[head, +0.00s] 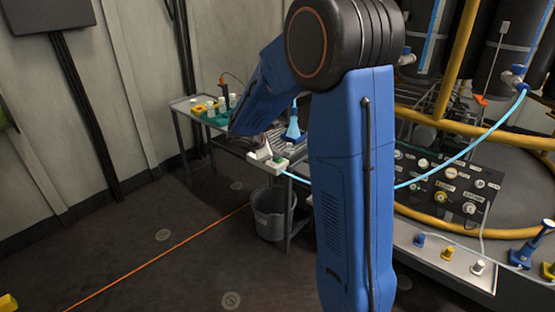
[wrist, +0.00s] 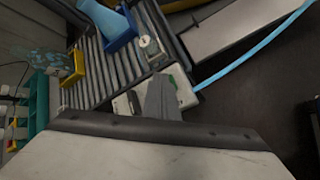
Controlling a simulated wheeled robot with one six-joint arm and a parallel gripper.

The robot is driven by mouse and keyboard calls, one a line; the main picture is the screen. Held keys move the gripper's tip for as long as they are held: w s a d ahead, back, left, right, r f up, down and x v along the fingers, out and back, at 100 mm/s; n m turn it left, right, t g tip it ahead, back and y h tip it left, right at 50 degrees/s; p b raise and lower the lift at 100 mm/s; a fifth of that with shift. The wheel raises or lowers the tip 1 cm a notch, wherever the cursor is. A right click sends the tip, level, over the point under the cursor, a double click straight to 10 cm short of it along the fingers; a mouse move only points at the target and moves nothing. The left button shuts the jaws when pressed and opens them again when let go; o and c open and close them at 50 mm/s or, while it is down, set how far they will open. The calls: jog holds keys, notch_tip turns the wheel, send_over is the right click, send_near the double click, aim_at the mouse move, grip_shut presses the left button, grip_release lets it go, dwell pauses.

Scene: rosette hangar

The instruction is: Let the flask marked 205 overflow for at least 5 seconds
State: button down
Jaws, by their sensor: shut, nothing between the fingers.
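A light blue flask (head: 293,129) stands in a blue holder on the slatted bench top in the head view. My arm hides part of the bench.
A grey bucket (head: 271,213) stands on the floor under the bench edge. A green rack (head: 216,116) with small items is at the bench's left. A control panel (head: 445,185) and yellow pipes stand on the right.

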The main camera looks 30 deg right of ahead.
aim_at(276, 160)
jog(key=shift+r, duration=0.75)
jog(key=shift+r, duration=2.45)
jog(key=s+a+r+m+y, duration=0.2)
jog(key=s+a+m, duration=0.15)
jog(key=s, duration=0.65)
jog(key=s+a+r+m+y, duration=0.1)
jog(key=s+a+r+m, duration=0.25)
jog(key=s, duration=0.55)
jog(key=s+a+f+m+y, duration=0.2)
jog(key=s+a, duration=0.3)
jog(key=s, duration=0.5)
jog(key=s+a+f+m+y, duration=0.1)
jog(key=s+a+m+y, duration=0.2)
jog(key=s, duration=0.7)
jog(key=shift+a+f+m+t, duration=0.4)
jog(key=shift+a+m, duration=0.7)
jog(key=shift+a, duration=0.1)
